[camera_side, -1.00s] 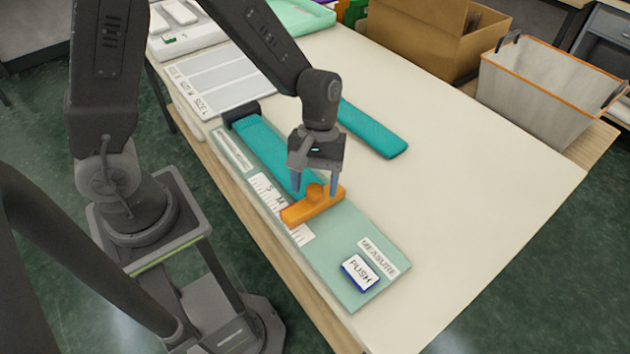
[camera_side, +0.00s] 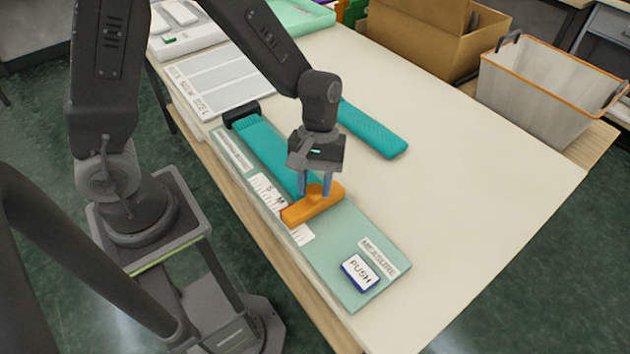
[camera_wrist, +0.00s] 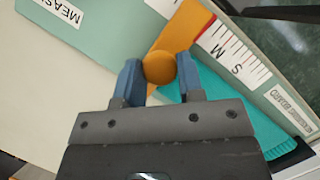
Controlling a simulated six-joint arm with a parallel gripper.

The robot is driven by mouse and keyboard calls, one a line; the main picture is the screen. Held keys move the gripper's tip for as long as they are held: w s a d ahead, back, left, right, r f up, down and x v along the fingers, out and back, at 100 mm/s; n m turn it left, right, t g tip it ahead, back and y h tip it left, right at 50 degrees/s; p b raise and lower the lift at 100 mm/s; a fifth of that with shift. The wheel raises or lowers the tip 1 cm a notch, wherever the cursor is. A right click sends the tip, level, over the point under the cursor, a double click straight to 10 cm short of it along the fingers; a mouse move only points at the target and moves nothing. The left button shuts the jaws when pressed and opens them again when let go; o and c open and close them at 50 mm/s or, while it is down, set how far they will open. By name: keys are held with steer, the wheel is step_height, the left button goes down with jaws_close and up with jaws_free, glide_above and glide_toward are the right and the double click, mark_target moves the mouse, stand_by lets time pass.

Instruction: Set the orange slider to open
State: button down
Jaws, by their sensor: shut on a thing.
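The orange slider (camera_side: 328,207) lies across the pale green measuring board (camera_side: 345,240), over the size scale (camera_side: 268,194) near the M mark. Its round knob stands up from it and shows between the blue fingers in the wrist view (camera_wrist: 159,67). My gripper (camera_side: 315,188) points down over the slider and is shut on this knob, one finger on each side. A teal knitted strip (camera_side: 265,150) lies along the board, its near end at the slider and its far end at a black clamp (camera_side: 240,115).
A blue-edged PUSH button (camera_side: 360,271) sits at the board's near end, beside a MEASURE label (camera_side: 378,257). A second teal knitted piece (camera_side: 372,130) lies right of the board. A size sorting tray (camera_side: 222,78), cardboard box (camera_side: 430,38) and fabric bin (camera_side: 545,92) are farther back. The table's right side is clear.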

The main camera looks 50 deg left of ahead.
steer(key=d, duration=0.6)
steer(key=shift+d, duration=0.25)
steer(key=c, duration=0.8)
jaws_free()
steer(key=shift+o, duration=0.2)
steer(key=v, duration=1.4)
